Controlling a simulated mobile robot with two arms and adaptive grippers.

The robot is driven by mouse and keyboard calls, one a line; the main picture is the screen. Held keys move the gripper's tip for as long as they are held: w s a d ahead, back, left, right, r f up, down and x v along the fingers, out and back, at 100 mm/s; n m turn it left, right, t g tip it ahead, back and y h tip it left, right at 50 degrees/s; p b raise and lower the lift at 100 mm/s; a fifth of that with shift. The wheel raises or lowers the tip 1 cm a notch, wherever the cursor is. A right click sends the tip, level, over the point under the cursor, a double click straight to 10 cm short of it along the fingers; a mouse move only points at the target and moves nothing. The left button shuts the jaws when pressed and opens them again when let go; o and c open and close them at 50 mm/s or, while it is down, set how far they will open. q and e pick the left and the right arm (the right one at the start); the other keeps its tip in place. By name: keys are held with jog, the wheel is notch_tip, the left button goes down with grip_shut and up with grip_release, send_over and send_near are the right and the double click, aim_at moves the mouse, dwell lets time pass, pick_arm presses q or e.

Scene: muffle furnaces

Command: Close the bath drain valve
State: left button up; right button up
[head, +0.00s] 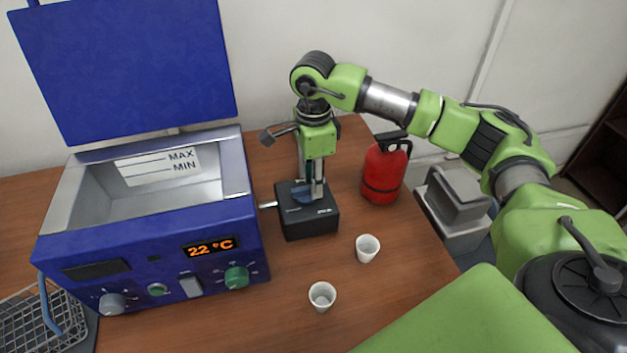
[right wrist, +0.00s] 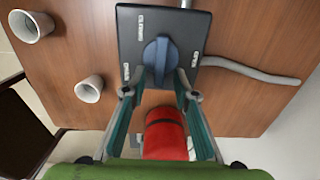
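The drain valve is a black box (head: 318,222) on the table, just right of the bath; its top also shows in the right wrist view (right wrist: 200,30). A blue knob (right wrist: 160,56) sits on the box top, its grip ridge running up and down in that view. Small white labels stand around it, too blurred to read surely. My right gripper (right wrist: 159,80) points down at the box, its two fingers apart on either side of the knob's near end. Nothing is seen gripped; contact with the knob cannot be told. My left gripper is out of view.
The blue water bath (head: 150,262) stands at left with its lid (head: 125,65) raised, reading 22 °C. A red canister (head: 385,172) stands behind right of the valve. Two white cups (head: 367,248) (head: 322,296) stand in front. A wire basket (head: 40,320) is at lower left.

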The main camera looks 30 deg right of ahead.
notch_tip(320, 180, up, 12)
jog(key=shift+f, duration=0.25)
dwell(0.6)
